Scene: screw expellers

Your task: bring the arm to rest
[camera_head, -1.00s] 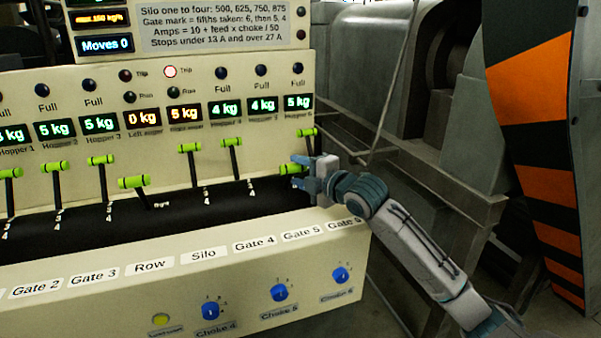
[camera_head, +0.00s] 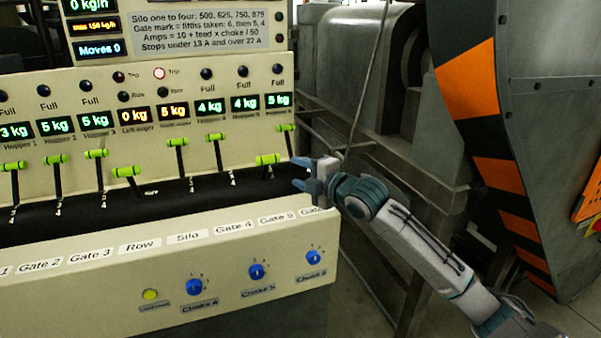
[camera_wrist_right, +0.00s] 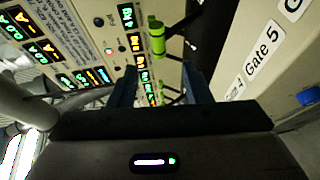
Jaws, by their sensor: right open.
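My right gripper (camera_head: 302,175) is open and empty in the head view, at the right end of the control panel (camera_head: 120,245). Its blue fingers point left toward a green-topped lever (camera_head: 268,160), with a gap between them. In the right wrist view the two dark blue fingers (camera_wrist_right: 158,88) stand apart with nothing between them. A green lever handle (camera_wrist_right: 157,38) shows beyond the fingers there. My left gripper is not in view.
Several green-topped levers, such as one by Row (camera_head: 126,171), stand in the panel's dark slot. Blue choke knobs (camera_head: 257,271) sit on its front. Grey machinery (camera_head: 400,90) and an orange-and-black striped housing (camera_head: 468,85) stand at the right.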

